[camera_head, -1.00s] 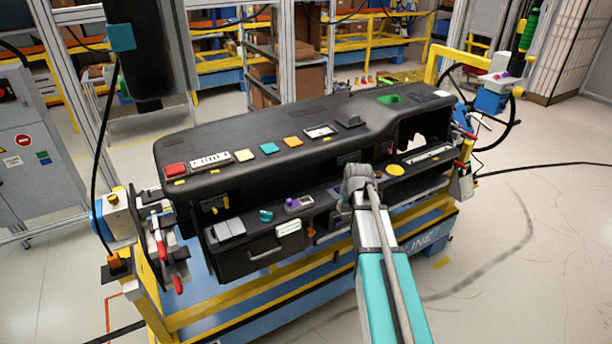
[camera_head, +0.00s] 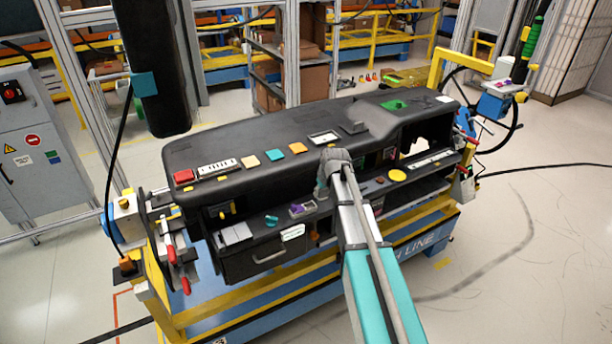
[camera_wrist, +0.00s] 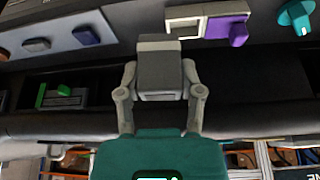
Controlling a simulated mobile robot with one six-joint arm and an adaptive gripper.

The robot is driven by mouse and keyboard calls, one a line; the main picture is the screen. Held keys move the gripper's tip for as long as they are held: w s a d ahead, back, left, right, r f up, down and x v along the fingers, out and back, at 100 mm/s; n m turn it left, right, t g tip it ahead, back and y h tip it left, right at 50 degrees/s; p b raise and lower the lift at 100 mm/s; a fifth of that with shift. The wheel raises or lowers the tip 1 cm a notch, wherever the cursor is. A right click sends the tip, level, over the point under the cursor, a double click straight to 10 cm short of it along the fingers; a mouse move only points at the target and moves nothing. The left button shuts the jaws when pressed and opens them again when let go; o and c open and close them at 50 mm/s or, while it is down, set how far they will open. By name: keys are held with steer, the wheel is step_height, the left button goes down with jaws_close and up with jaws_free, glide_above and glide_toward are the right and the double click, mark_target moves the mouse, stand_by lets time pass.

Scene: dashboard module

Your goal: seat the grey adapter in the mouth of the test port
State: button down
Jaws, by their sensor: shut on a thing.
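I cannot tell whether this is the test port.
A teal knob (camera_wrist: 296,17) is at the upper right of the wrist view. A dark recess holds a green part (camera_wrist: 62,92).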

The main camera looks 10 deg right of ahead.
steer(key=shift+n, duration=0.6)
steer(key=w+a+r, duration=0.1)
steer(key=a, duration=0.1)
steer(key=w+a+r+p, duration=0.1)
steer(key=shift+w+a+r, duration=0.2)
steer(key=shift+a, duration=0.2)
steer(key=b, duration=0.5)
glide_above(307, 206)
steer(key=s, duration=0.1)
steer(key=shift+s+d+f, duration=0.1)
steer(key=shift+d+f, duration=0.1)
steer(key=shift+f, duration=1.25)
steer(key=shift+s+d+f, duration=0.1)
steer(key=shift+d+f, duration=0.05)
steer(key=shift+f, duration=1.25)
steer(key=shift+f+b, duration=1.55)
steer(key=shift+b, duration=0.1)
steer(key=shift+c, duration=0.8)
jaws_free()
steer(key=shift+r, duration=0.2)
step_height(307, 206, up, 8)
steer(key=p, duration=0.8)
steer(key=shift+r+p, duration=0.2)
steer(key=shift+p, duration=0.2)
